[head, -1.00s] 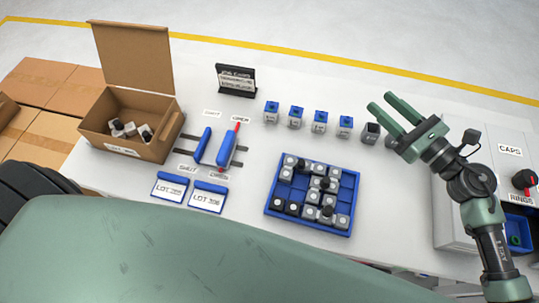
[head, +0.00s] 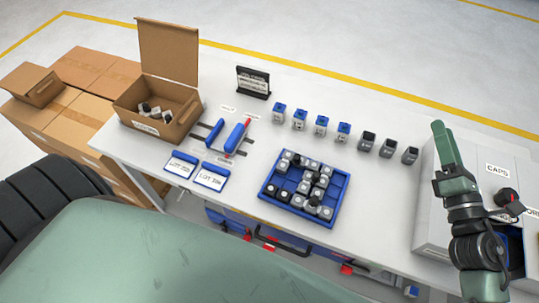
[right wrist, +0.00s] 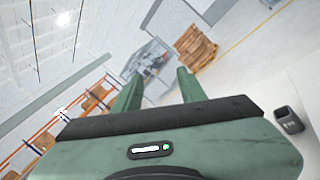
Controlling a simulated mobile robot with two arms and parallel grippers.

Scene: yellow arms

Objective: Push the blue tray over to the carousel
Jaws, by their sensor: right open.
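The blue tray (head: 336,198) lies flat on the white table. It is divided into compartments, and several grey and dark blocks stand in it, with some compartments empty at its right side. My right gripper (head: 446,148) is up at the right of the table, well apart from the tray, with its fingers seen nearly edge-on. In the right wrist view its two fingers (right wrist: 160,88) are spread with nothing between them. I cannot make out a carousel in these frames. My left gripper is not in view.
Blue-topped cups (head: 299,120) and dark open cups (head: 388,147) line the table's back. A grey CAPS unit (head: 478,160) stands right. An open carton (head: 160,105), a blue-handled fixture (head: 235,137) and LOT cards (head: 210,176) are left. Bare table lies right of the tray.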

